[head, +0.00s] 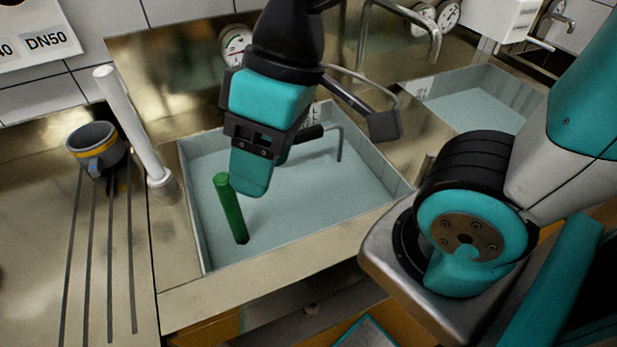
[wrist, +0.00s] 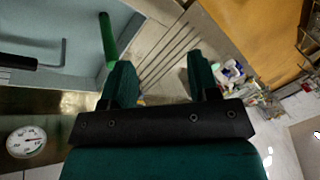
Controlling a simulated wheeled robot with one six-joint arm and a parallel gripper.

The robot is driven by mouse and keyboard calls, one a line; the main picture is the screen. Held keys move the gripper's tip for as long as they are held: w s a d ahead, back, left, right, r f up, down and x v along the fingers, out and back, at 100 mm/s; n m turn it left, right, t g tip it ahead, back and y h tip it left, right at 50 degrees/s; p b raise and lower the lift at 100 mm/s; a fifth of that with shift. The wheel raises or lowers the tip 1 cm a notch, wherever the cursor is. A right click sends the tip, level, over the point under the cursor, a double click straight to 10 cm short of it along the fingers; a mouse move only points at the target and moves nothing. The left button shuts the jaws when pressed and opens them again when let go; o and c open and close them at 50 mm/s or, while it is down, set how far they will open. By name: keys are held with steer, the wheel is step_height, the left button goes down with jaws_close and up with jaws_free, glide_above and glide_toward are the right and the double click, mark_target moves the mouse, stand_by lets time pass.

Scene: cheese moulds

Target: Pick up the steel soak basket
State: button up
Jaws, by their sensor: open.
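No steel basket shows clearly in either view. A green upright rod or handle (head: 231,208) rises from the cloudy water of the near basin (head: 192,215); its lower end is hidden, so I cannot tell what it belongs to. It also shows in the wrist view (wrist: 107,38). A thin bent metal rod with a black grip (head: 305,135) is at the basin, partly behind my gripper; it shows in the wrist view (wrist: 20,62). My gripper (head: 251,185) is above the basin, close to the green rod. In the wrist view its two fingers (wrist: 160,78) are apart with nothing between them.
A white upright pipe (head: 130,125) stands left of the basin. A grey cup with a yellow band (head: 95,148) stands on the grooved drainboard (head: 100,260). A second basin (head: 475,108) lies behind right. Taps and gauges line the back wall.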

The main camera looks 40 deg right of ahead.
steer(key=w+d+m, duration=0.5)
steer(key=w+m, duration=0.3)
steer(key=w, duration=0.1)
steer(key=m, duration=1.3)
glide_above(301, 132)
steer(key=s+a, duration=0.3)
steer(key=a, duration=0.1)
step_height(301, 132, down, 3)
steer(key=w+d+f+m+t, duration=0.1)
steer(key=w+d+f+m, duration=0.15)
steer(key=d+m, duration=0.6)
steer(key=shift+n, duration=0.65)
steer(key=x, duration=0.8)
steer(key=d+x, duration=0.1)
steer(key=x, duration=0.3)
steer(key=shift+s+f, duration=0.15)
steer(key=shift+s, duration=0.25)
steer(key=shift+d+p+x, duration=0.15)
steer(key=shift+p+x, duration=0.25)
steer(key=shift+x, duration=0.95)
steer(key=shift+d+p+x, duration=0.1)
steer(key=shift+p+x, duration=0.3)
steer(key=shift+x, duration=0.9)
steer(key=shift+f, duration=0.35)
steer(key=shift+c, duration=0.4)
jaws_close()
